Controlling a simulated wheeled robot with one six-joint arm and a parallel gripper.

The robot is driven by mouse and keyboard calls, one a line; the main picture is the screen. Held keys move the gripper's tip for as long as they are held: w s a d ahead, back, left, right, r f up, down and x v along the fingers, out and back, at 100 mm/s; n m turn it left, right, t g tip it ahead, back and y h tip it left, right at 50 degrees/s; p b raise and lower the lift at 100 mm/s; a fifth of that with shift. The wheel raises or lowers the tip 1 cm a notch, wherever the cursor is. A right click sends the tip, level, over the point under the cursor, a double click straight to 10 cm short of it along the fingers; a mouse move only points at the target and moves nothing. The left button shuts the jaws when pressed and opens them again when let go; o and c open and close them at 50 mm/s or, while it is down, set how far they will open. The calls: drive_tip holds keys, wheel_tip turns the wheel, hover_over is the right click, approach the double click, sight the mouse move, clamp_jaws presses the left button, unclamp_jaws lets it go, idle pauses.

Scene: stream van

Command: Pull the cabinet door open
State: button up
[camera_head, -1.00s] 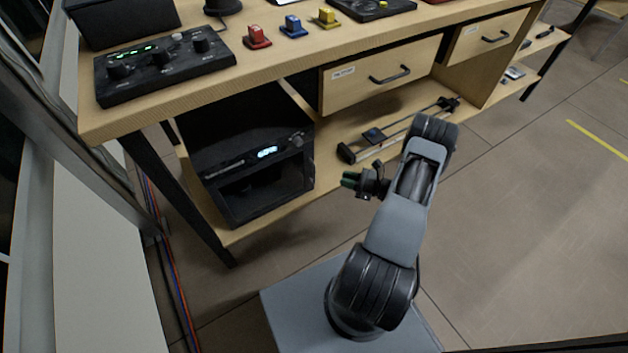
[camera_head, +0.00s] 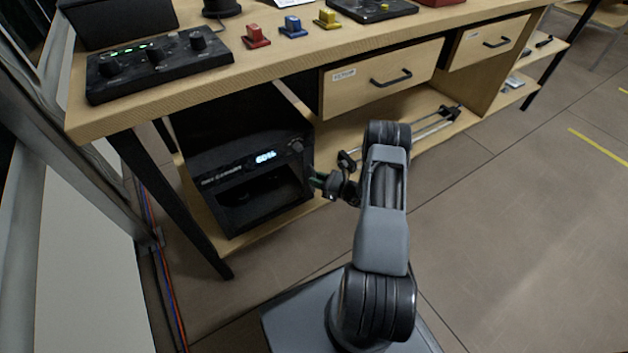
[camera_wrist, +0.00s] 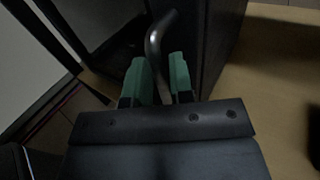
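The cabinet (camera_head: 245,165) is a black box with a lit display, on the desk's lower shelf. Its front door (camera_head: 262,205) has a dark window panel and looks flush with the box; I see no clear gap. My gripper (camera_head: 318,181) is at the right edge of the cabinet front. In the wrist view, a curved black bar handle (camera_wrist: 154,44) stands at the cabinet. The green fingertips (camera_wrist: 160,76) are on both sides of its lower part. The fingers are apart, with a narrow gap beside the bar; firm contact does not show.
The wooden desktop (camera_head: 290,57) is above, with a black control panel (camera_head: 160,65) and coloured blocks. Drawers with black handles (camera_head: 391,77) are right of the cabinet. A desk leg (camera_head: 170,200) stands at left. A rail device (camera_head: 430,125) lies on the shelf. Floor at right is clear.

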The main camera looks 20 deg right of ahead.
drive_tip(key=shift+w+a, duration=0.25)
drive_tip(key=shift+w, duration=0.1)
drive_tip(key=shift+c, duration=0.4)
clamp_jaws()
